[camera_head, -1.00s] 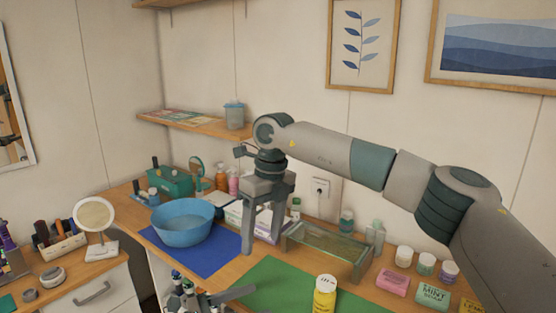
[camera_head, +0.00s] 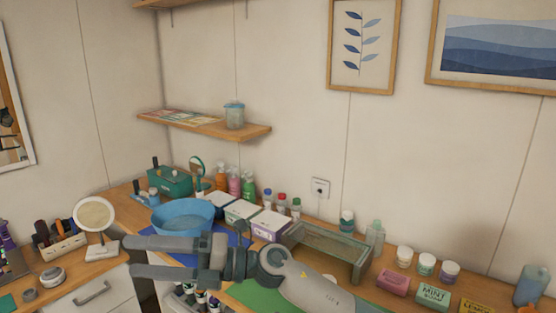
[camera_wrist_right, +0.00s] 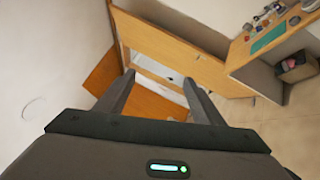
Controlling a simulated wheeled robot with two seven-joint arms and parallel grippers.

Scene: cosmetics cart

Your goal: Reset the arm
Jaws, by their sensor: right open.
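My right gripper (camera_head: 133,257) reaches across the lower left of the head view, its two grey fingers pointing left and apart, with nothing between them. My right forearm covers part of the green mat (camera_head: 256,297). My left gripper does not show.
A round mirror (camera_head: 95,217) stands on the left cabinet. White boxes (camera_head: 242,211), a glass tray (camera_head: 327,251), jars and soap boxes (camera_head: 433,295) line the counter. A wooden shelf (camera_head: 255,131) with a lidded jar (camera_head: 235,115) is on the wall. The space above the counter's right half is clear.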

